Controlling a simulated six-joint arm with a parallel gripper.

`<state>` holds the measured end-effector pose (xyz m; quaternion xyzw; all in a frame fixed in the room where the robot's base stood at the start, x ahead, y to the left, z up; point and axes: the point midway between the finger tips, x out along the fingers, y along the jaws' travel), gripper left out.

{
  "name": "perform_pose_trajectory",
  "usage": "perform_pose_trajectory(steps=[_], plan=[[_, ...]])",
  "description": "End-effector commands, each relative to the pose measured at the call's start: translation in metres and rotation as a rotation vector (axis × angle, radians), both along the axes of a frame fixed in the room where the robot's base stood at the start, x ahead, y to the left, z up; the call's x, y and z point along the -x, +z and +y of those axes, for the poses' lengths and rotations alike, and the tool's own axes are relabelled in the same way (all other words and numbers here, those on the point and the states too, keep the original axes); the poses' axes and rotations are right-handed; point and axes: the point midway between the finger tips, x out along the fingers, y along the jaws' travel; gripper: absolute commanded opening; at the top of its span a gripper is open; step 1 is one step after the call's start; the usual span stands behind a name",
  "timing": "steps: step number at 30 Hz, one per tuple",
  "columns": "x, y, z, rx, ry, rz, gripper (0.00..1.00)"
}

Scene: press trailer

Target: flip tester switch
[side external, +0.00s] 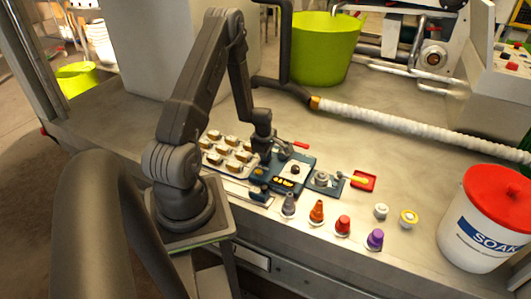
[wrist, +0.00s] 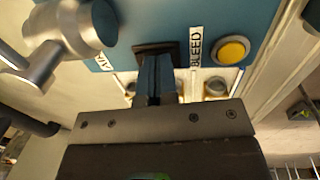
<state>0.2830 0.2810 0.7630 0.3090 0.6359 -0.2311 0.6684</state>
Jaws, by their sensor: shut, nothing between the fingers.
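The tester is a blue box (side external: 307,162) with a lit display (side external: 284,181) and a pale round dial in the side view. My gripper (side external: 264,157) is low over its left end. In the wrist view my gripper (wrist: 157,78) is shut and empty, its fingertips at a dark square fitting (wrist: 170,46) on the blue panel (wrist: 150,15). This fitting may be the switch's base; the fingers cover much of it, and I cannot tell if they touch it. A "BLEED" label (wrist: 195,46) and a yellow button (wrist: 233,49) are to the right.
A silver knob (wrist: 90,25) stands up left of my fingers. A tray of several metal parts (side external: 228,150) lies left of the tester. Several coloured cones (side external: 316,213) stand in front. A red-lidded bucket (side external: 480,225) is at the right.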

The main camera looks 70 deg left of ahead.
Motion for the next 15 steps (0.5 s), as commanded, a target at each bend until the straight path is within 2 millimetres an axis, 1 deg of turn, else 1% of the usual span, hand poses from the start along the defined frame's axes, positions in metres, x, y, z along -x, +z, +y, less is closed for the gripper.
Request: perform_pose_trajectory(steps=[5, 8, 15], plan=[[0.001, 0.014, 0.0, -0.003, 0.0, -0.003, 0.0], [0.002, 0.031, -0.002, -0.003, 0.001, -0.002, 0.0], [0.007, 0.084, -0.006, -0.004, 0.001, -0.003, 0.0]])
